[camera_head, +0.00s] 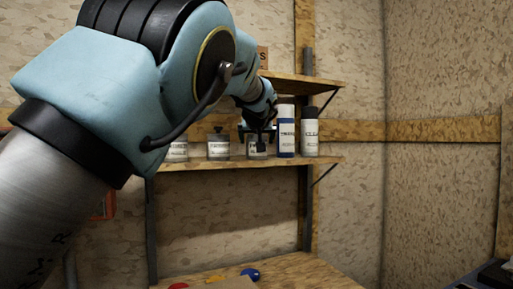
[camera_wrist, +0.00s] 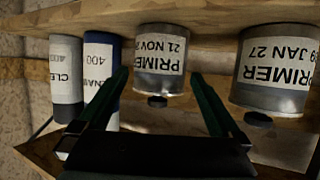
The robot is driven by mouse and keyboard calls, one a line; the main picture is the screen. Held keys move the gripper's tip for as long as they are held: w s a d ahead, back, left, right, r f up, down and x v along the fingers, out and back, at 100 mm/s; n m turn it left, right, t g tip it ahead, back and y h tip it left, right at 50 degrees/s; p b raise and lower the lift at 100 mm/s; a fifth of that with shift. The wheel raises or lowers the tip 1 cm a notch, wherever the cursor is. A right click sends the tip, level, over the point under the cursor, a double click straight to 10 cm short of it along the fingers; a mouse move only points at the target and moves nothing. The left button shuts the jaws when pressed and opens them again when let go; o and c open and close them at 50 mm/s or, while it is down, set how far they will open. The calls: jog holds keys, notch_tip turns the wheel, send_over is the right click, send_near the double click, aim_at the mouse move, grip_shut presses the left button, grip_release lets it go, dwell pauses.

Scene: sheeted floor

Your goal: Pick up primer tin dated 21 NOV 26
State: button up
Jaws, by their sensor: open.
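The primer tin reading "PRIMER 21 NOV 2", its last digit cut off or unclear, stands on the shelf in front of my gripper; it appears upside down in the wrist view (camera_wrist: 160,66). In the head view this tin (camera_head: 257,151) is partly hidden behind my gripper (camera_head: 259,133). In the wrist view my gripper (camera_wrist: 158,76) is open, with one green finger toward each side of the tin. I cannot tell whether either finger touches it. Another primer tin (camera_wrist: 275,70), reading "9 JAN 27" with its start cut off, stands to the right in the wrist view.
A blue-and-white can (camera_head: 286,132) and a grey can (camera_head: 310,133) stand right of the tin in the head view. More primer tins (camera_head: 219,147) stand left. An upper shelf (camera_head: 305,83) hangs above. Small coloured items (camera_head: 250,274) lie on a surface below.

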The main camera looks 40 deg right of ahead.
jog(key=shift+p+x, duration=1.5)
jog(key=shift+x, duration=0.85)
jog(key=shift+f, duration=0.15)
jog(key=shift+c, duration=0.2)
jog(key=c, duration=1.5)
jog(key=shift+c, duration=0.2)
